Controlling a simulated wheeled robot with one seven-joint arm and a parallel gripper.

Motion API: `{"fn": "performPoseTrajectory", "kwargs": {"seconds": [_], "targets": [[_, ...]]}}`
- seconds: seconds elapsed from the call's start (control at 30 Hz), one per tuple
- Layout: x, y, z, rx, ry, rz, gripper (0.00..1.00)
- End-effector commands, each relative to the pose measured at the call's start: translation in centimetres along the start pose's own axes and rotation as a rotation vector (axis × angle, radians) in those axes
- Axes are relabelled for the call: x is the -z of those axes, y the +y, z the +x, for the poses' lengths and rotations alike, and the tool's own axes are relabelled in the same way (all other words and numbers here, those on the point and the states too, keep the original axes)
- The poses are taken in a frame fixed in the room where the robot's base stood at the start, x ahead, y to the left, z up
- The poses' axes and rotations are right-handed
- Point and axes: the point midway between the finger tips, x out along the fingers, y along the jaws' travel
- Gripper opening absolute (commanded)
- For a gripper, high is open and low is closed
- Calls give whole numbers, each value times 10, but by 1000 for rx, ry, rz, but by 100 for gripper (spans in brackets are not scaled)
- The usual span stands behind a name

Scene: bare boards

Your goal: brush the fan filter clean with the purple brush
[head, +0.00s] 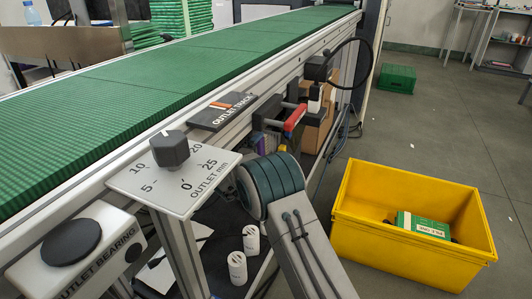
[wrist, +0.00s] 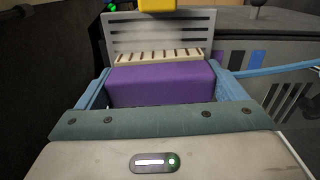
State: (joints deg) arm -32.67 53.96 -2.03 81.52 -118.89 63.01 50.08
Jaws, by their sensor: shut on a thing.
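In the wrist view my gripper (wrist: 160,76) is shut on the purple brush (wrist: 160,87), with a blue finger on each side of it. The brush's pale bristles, with dark gaps, point away from me. Just beyond them stands a grey slotted panel (wrist: 160,32), which looks like the fan filter. The bristles overlap its lower part in the picture; I cannot tell whether they touch it. In the head view my arm covers the work area beside the conveyor, and the brush and filter cannot be made out clearly.
A green-belted conveyor (head: 200,62) runs along the left, with a dial plate (head: 150,190) and an outlet bearing box (head: 75,250). Two white cylinders (head: 237,268) stand below. A yellow crate (head: 400,255) holding a green box (head: 423,226) is at right. Open floor lies beyond.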

Motion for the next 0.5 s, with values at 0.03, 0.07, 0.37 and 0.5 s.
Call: {"fn": "performPoseTrajectory", "kwargs": {"seconds": [0.03, 0.07, 0.37, 0.5], "targets": [[3, 0, 0, -1, 1, 1, 63], [4, 0, 0, 0, 1, 1, 63], [16, 1, 2, 0, -1, 0, 63], [12, 1, 3, 0, -2, -1, 63]]}}
